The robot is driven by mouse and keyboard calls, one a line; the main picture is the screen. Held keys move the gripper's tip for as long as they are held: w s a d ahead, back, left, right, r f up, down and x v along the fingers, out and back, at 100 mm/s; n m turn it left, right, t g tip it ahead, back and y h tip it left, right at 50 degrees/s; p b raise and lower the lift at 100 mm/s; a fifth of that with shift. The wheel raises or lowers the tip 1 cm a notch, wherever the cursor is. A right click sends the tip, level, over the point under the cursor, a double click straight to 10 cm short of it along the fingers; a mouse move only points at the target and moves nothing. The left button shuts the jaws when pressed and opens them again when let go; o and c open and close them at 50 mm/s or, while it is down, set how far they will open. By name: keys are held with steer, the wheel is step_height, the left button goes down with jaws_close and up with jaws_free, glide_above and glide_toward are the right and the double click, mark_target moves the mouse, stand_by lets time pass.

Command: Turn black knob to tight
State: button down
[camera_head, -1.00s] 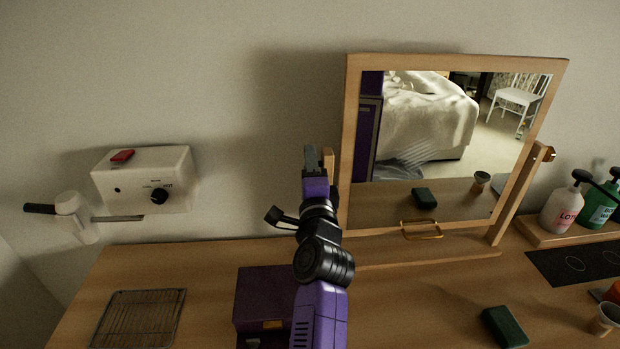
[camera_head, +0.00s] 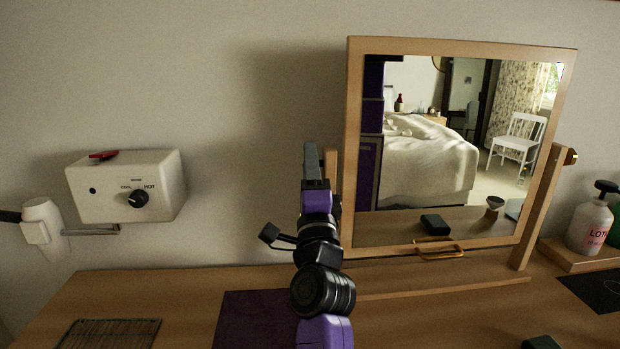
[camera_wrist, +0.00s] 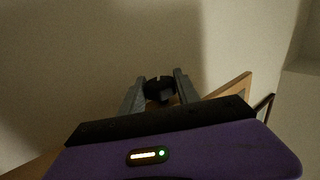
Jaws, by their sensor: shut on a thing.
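A black knob (camera_wrist: 159,86) with a notch in its top edge shows in the wrist view between the two grey fingers of my gripper (camera_wrist: 160,82). The fingers are shut on its sides. In the head view my gripper (camera_head: 311,160) is beside the left post (camera_head: 331,165) of the wooden mirror (camera_head: 355,140), and the knob is hidden behind it. No tight mark can be read in either view.
A white wall box (camera_head: 105,190) with a black COOL-to-HOT dial (camera_head: 138,199) and a hair dryer (camera_head: 43,228) is at left. A lotion bottle (camera_head: 588,222) stands at right.

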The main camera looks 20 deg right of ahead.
stand_by(0.5)
steer(key=c, duration=0.9)
jaws_free()
steer(key=shift+b+v, duration=0.55)
steer(key=shift+v, duration=3.35)
steer(key=shift+f, duration=0.1)
